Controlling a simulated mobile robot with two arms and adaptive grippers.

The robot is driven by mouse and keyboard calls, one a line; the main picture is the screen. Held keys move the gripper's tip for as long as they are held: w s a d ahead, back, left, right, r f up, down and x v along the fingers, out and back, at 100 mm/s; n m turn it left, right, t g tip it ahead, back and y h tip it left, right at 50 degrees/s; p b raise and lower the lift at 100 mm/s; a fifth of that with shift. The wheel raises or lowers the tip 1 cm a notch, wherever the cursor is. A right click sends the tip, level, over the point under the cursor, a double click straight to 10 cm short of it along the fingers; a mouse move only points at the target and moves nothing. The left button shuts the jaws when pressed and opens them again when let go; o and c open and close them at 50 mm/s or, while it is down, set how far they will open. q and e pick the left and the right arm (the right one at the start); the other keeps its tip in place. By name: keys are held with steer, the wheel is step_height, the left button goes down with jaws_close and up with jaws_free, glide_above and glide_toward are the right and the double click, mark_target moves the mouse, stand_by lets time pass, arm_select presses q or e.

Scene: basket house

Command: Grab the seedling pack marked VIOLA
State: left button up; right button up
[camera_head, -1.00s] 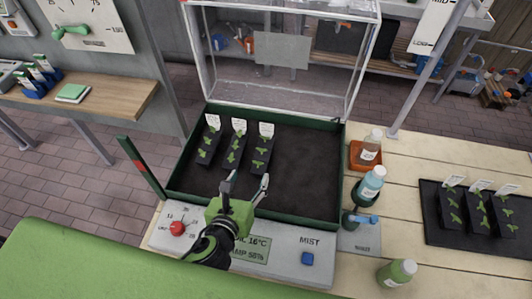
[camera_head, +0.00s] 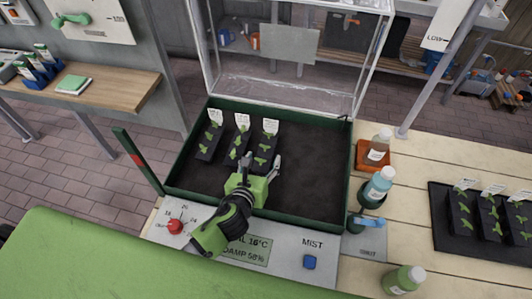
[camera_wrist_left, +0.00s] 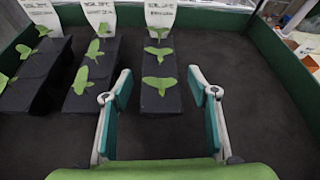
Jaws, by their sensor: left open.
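Three black seedling packs with green sprouts and white labels stand in a row in the green-rimmed soil tray (camera_head: 182,170): a left pack (camera_head: 208,142), a middle pack (camera_head: 237,150) and a right pack (camera_head: 264,150). The label print is too small or blurred for me to tell which reads VIOLA. My left gripper (camera_head: 260,164) is open and empty at the near end of the right pack. In the left wrist view the right pack (camera_wrist_left: 160,104) lies straight ahead, in line with the gap between the open fingers (camera_wrist_left: 160,92). My right gripper is out of view.
More labelled packs (camera_head: 488,218) stand on a black tray at the right of the wooden table. Bottles (camera_head: 376,187) line the soil tray's right side. A raised clear lid (camera_head: 290,45) stands behind it. The soil's right half is bare.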

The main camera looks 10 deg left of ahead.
mark_target(266, 153)
arm_select(q)
steer(key=x, duration=0.5)
steer(key=shift+p, duration=0.3)
steer(key=c, duration=1.3)
